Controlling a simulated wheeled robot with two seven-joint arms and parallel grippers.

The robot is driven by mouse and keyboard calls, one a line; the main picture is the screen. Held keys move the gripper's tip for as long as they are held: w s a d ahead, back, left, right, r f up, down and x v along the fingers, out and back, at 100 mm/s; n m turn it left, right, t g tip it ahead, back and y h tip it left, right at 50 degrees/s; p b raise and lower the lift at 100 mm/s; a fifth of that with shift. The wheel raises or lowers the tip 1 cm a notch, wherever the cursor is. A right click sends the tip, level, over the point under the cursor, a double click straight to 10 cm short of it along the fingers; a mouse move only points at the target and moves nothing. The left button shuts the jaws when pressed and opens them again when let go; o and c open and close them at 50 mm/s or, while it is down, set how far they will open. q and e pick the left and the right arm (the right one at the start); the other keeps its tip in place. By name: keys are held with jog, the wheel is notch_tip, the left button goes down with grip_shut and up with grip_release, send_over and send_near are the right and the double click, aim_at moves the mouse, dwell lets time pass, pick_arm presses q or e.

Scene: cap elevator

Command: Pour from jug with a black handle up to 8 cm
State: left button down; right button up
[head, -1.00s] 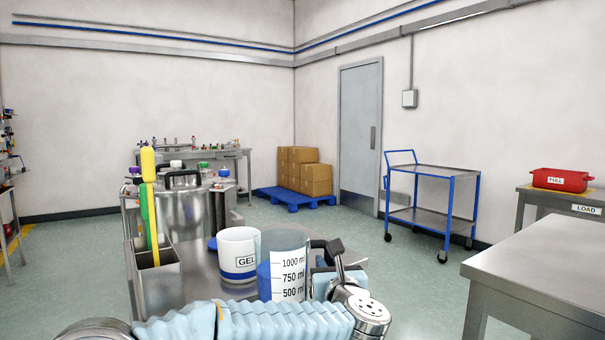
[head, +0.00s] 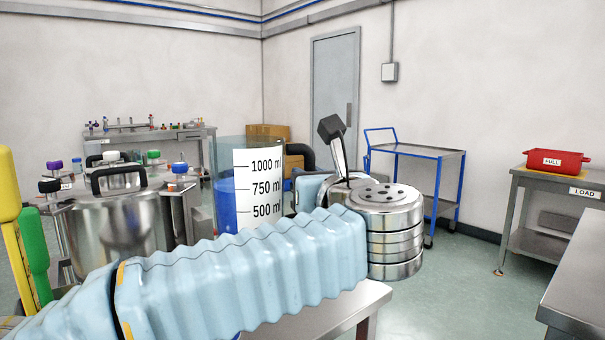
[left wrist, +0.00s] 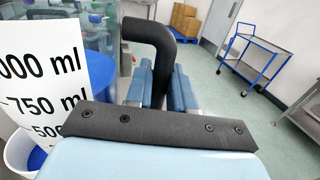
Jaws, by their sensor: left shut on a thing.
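A clear jug (head: 224,165) with blue liquid, a white ml label and a black handle (head: 299,151) stands roughly upright in the middle of the head view. The liquid's top lies between the 750 and 1000 ml marks. My left gripper (head: 316,185) is shut on the handle; in the left wrist view its blue fingers (left wrist: 160,88) sit on both sides of the black handle (left wrist: 160,50). The jug's label (left wrist: 38,75) fills the left of that view. A white rim (left wrist: 12,158) with blue inside shows below the label. My right gripper is out of view.
A steel pot (head: 115,235) stands left, beside yellow (head: 12,225) and green (head: 33,245) handled tools. Behind are a bench (head: 160,140), cardboard boxes and a blue cart (head: 430,155). A red FULL container (head: 556,161) sits on a table at right.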

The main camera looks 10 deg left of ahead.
pick_arm(q)
jog(key=shift+f+b, duration=0.95)
jog(key=shift+f, duration=0.8)
jog(key=r+n+p, duration=0.1)
jog(key=d+r+n+p, duration=0.1)
jog(key=shift+w+r+n, duration=0.2)
jog(key=shift+r+n, duration=0.1)
jog(key=shift+r, duration=0.05)
jog(key=shift+s+d+r+b, duration=0.1)
jog(key=shift+r+b, duration=0.2)
jog(key=shift+r, duration=0.05)
jog(key=shift+n, duration=0.3)
jog(key=shift+r+b, duration=0.25)
jog(key=shift+b, duration=0.05)
